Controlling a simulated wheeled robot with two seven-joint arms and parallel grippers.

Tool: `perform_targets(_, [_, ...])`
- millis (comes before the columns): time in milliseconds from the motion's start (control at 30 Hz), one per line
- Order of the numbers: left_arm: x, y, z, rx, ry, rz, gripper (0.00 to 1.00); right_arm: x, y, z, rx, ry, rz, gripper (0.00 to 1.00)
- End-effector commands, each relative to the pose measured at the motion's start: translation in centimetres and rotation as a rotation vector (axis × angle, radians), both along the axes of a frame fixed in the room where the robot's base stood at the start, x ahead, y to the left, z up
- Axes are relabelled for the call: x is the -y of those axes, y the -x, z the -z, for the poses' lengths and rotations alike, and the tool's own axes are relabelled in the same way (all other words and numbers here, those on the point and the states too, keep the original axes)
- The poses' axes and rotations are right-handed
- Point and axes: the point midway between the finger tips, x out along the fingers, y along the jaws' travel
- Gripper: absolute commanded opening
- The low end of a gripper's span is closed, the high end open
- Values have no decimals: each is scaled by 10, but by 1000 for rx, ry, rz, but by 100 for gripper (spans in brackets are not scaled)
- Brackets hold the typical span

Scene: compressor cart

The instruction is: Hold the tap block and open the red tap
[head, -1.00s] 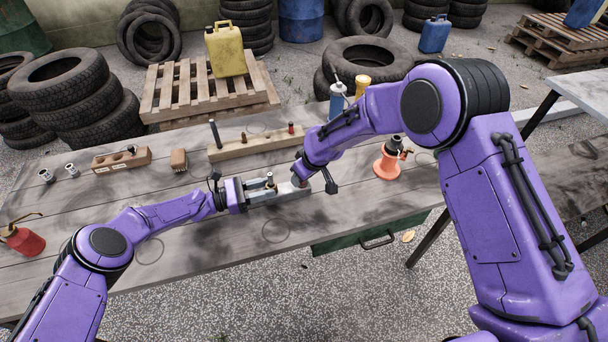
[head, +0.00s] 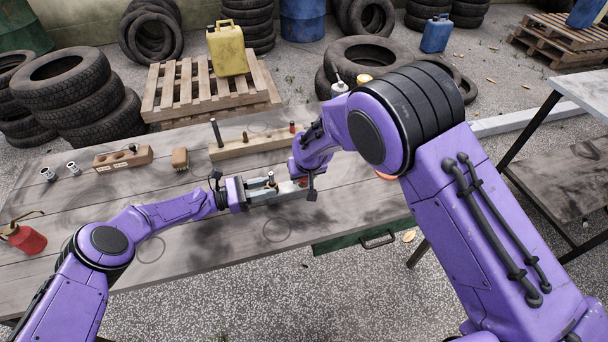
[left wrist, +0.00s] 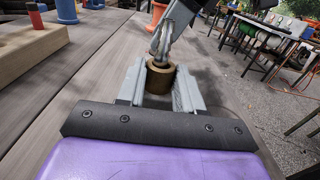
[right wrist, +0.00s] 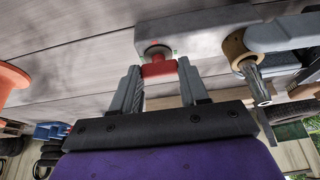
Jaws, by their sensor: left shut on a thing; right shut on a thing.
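The grey tap block (head: 290,191) lies on the wooden table, its end toward my left gripper. My left gripper (head: 262,192) is shut on its brass collar, which sits between the fingers in the left wrist view (left wrist: 160,78). A grey metal spout rises from the collar. The red tap (right wrist: 158,69) is at the other end of the block. My right gripper (right wrist: 155,82) is shut on the red tap, with a finger on each side. In the head view my right wrist partly covers the tap.
Behind the block lies a wooden rack (head: 255,143) with pegs. A drilled wooden block (head: 122,158), a brush (head: 180,159) and a red oil can (head: 24,238) are on the left. An orange item (right wrist: 12,80) stands near my right gripper. The front middle of the table is clear.

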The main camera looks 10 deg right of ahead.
Motion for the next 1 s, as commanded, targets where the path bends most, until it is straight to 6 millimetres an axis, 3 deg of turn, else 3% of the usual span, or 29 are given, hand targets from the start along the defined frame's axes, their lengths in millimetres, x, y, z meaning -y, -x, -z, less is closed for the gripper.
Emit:
perform_targets(233, [0,0,0,-1,1,0,0,0,0,-1,2,-1,1,14])
perform_targets(267, [0,0,0,-1,1,0,0,0,0,-1,2,-1,1,50])
perform_targets(300, [0,0,0,-1,1,0,0,-1,0,-1,2,-1,1,64])
perform_targets(333, [0,0,0,-1,1,0,0,0,0,-1,1,-1,1,70])
perform_targets(667, [0,0,-1,0,1,0,0,0,1,-5,1,-1,0,70])
perform_targets(767, [0,0,-1,0,1,0,0,1,6,-20,4,-1,1,70])
perform_targets(1000, [0,0,0,0,1,0,0,2,29,-77,4,-1,0,70])
